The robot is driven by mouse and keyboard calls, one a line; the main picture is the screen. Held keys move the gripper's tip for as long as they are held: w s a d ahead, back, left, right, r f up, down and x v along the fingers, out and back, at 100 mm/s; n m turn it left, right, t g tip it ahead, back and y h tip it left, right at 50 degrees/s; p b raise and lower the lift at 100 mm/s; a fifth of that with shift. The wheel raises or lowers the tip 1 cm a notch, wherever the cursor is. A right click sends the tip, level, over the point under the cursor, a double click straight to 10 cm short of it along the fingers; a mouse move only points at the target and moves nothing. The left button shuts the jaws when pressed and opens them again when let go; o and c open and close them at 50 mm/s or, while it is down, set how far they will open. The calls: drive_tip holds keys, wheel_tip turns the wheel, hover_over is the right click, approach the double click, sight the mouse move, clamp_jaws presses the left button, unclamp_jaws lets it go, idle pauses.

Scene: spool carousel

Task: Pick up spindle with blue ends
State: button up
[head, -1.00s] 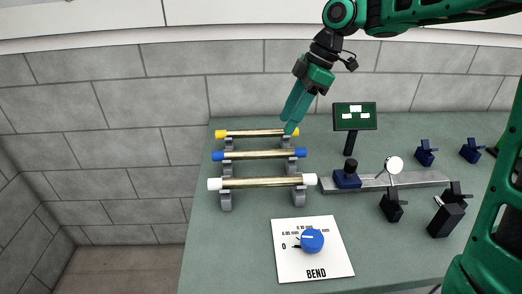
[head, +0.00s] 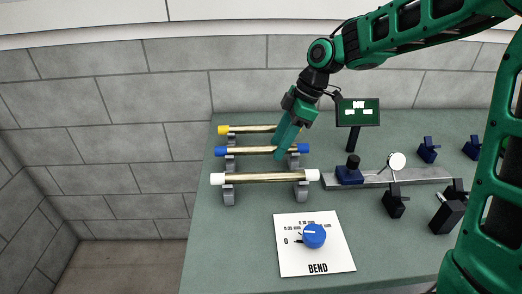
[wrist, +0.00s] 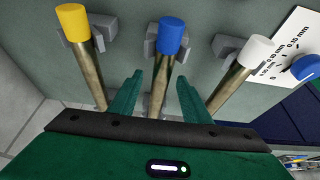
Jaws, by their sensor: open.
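The spindle with blue ends (head: 250,151) is a brass rod resting level across two grey stands, in the middle of a row of three. One blue end and part of its rod also show in the wrist view (wrist: 165,70). My gripper (head: 280,157) is at this spindle, toward its right part, pointing down. In the wrist view my gripper (wrist: 156,90) is open, with one finger on each side of the blue-ended rod. I cannot tell whether the fingers touch the rod. The rod's far part is hidden behind my gripper body.
A yellow-ended spindle (head: 245,129) lies behind and a white-ended spindle (head: 265,178) in front, both close by. A small screen (head: 358,112), a metal rail with a dial (head: 397,161) and dark blocks stand to the right. A BEND card (head: 310,258) with blue knob (head: 313,236) lies in front.

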clamp_jaws()
drive_tip(key=shift+w+r, duration=0.15)
drive_tip(key=shift+r, duration=0.05)
idle(1.1)
